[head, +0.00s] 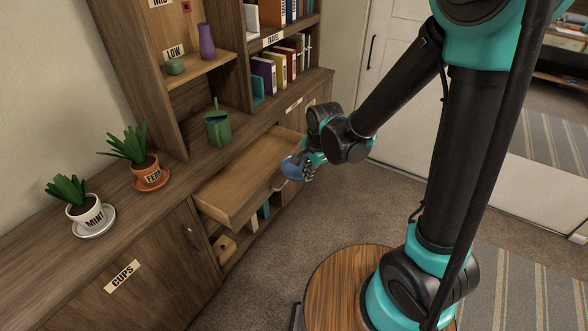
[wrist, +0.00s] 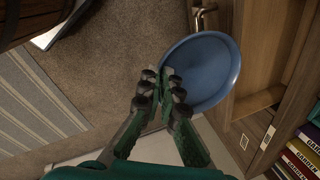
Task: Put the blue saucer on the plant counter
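The blue saucer (head: 292,168) is at my gripper (head: 304,168), above the floor beside the pulled-out drawer. In the wrist view the saucer (wrist: 208,68) shows as a wide blue disc, and my gripper's fingertips (wrist: 168,82) are close together on its near rim. My gripper is shut on the saucer. The plant counter (head: 125,213) is the wooden top at left. It bears a mint plant (head: 84,210) in a white pot on a white saucer (head: 95,229) and a fern (head: 145,168) in a terracotta pot on an orange saucer (head: 152,183).
An open drawer (head: 215,207) juts out between my gripper and the counter. A green watering can (head: 218,128) stands on the counter near the shelves. A purple vase (head: 207,42) and books (head: 270,72) fill shelves above. Bare counter shows in front of the can and between the plants.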

